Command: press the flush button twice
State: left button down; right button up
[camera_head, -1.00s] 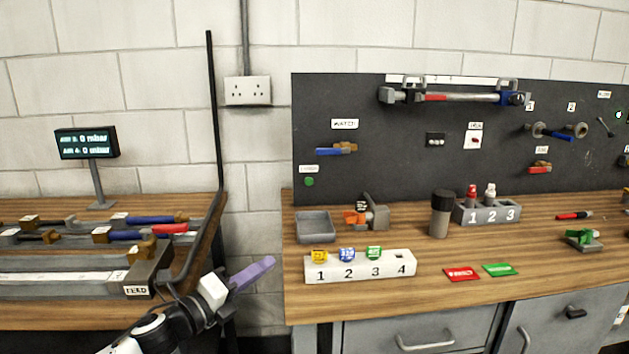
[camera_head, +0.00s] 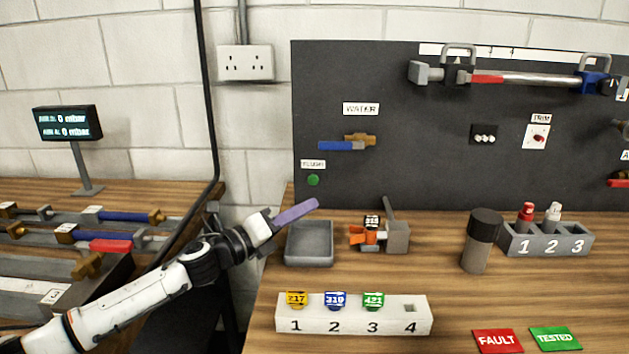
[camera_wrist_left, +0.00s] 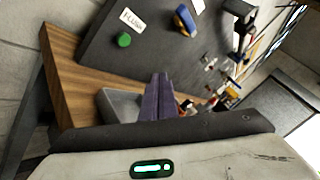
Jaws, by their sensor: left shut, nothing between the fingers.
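The green flush button (camera_head: 313,180) is on the dark back panel under a FLUSH label (camera_head: 313,164). It also shows in the left wrist view (camera_wrist_left: 124,40), up and left of my fingers. My left gripper (camera_head: 312,203) has purple fingers, shut and empty. In the head view its tips show just below the button, and a gap shows between them and the button in the wrist view (camera_wrist_left: 160,78). My right gripper is not in view.
A grey tray (camera_head: 310,258) lies on the bench below my left fingers. An orange-handled grey device (camera_head: 396,236) stands to its right. A blue-handled WATER valve (camera_head: 342,145) is on the panel right of the button. A numbered white block (camera_head: 350,327) is in front.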

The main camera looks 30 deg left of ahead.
pick_arm(q)
jog(key=shift+w+a+b, duration=0.2)
jog(key=shift+w+a, duration=0.55)
jog(key=shift+w, duration=0.5)
jog(key=shift+w+a+b, duration=0.25)
jog(key=shift+w+a, duration=0.55)
jog(key=shift+w, duration=0.5)
jog(key=shift+w+a+b, duration=0.2)
jog(key=shift+w+a, duration=0.55)
jog(key=shift+w, duration=0.5)
jog(key=shift+w+a, duration=0.2)
jog(key=shift+w, duration=0.15)
jog(key=shift+w+a, duration=0.25)
jog(key=shift+w, duration=0.1)
jog(key=shift+s, duration=0.1)
jog(key=shift+s+d, duration=0.45)
jog(key=shift+s, duration=0.15)
jog(key=shift+s+d, duration=0.45)
jog(key=shift+s, duration=0.25)
jog(key=shift+s+d, duration=0.4)
jog(key=shift+s, duration=0.35)
jog(key=shift+s+d, duration=0.45)
jog(key=shift+s, duration=0.25)
dwell(0.6)
